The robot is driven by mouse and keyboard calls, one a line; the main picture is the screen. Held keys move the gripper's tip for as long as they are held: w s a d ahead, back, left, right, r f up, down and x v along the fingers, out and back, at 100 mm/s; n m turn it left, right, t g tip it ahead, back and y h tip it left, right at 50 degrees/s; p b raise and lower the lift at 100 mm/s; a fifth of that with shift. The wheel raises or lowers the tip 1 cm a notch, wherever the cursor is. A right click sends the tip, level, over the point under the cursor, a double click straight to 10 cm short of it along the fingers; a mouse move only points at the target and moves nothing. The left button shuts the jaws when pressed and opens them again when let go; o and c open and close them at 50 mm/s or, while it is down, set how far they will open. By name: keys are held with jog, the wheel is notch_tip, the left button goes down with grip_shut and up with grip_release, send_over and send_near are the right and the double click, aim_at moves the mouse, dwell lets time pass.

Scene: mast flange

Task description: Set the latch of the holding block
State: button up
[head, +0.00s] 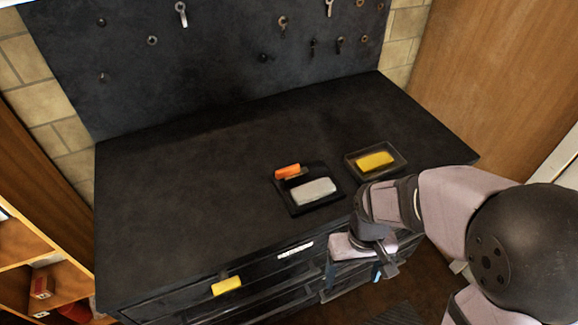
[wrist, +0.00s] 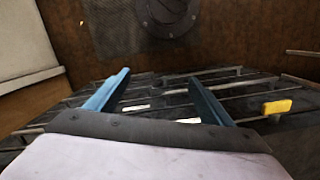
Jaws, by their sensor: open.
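The holding block appears to be the flat dark block (head: 296,207) on the bench top. It carries an orange piece (head: 288,171) at its back left, which may be the latch, and a light grey piece (head: 314,191) in front. Neither shows in the wrist view. My gripper (head: 352,275) hangs in front of the bench's front edge, below and to the right of the block, apart from it. In the wrist view my gripper (wrist: 159,76) has its two blue fingers wide apart with nothing between them.
A shallow dark tray (head: 349,161) with a yellow block (head: 375,160) lies right of the holding block. A yellow piece (head: 227,286) sits at the drawer fronts; a yellow piece (wrist: 277,107) also shows in the wrist view. The bench top's left side is clear. Tools hang behind.

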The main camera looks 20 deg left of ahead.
aim_at(288, 169)
jog(key=w+a+r+t+y, duration=0.1)
jog(key=w+a+r, duration=0.1)
jog(key=w+a, duration=0.3)
jog(key=w+a+r+n+t, duration=0.1)
jog(key=w+a+r, duration=0.1)
jog(key=w+a, duration=0.2)
jog(key=w+a+r+n+t+y, duration=0.1)
jog(key=w+a+r, duration=0.1)
jog(key=w+a, duration=0.3)
jog(key=shift+w+a+y, duration=0.15)
jog(key=shift+a, duration=0.85)
jog(key=shift+w+a+y, duration=0.15)
jog(key=shift+a, duration=0.85)
jog(key=w+a+r+t+y, duration=0.1)
jog(key=w+a+r, duration=0.3)
jog(key=r, duration=0.3)
jog(key=shift+n, duration=0.7)
jog(key=shift+d+p+x, duration=0.15)
jog(key=shift+p+x, duration=0.5)
jog(key=shift+x, duration=1.35)
jog(key=shift+d+p+x, duration=0.1)
jog(key=shift+p+x, duration=0.55)
jog(key=shift+x, duration=1.3)
jog(key=shift+c, duration=0.3)
jog(key=c, duration=1)
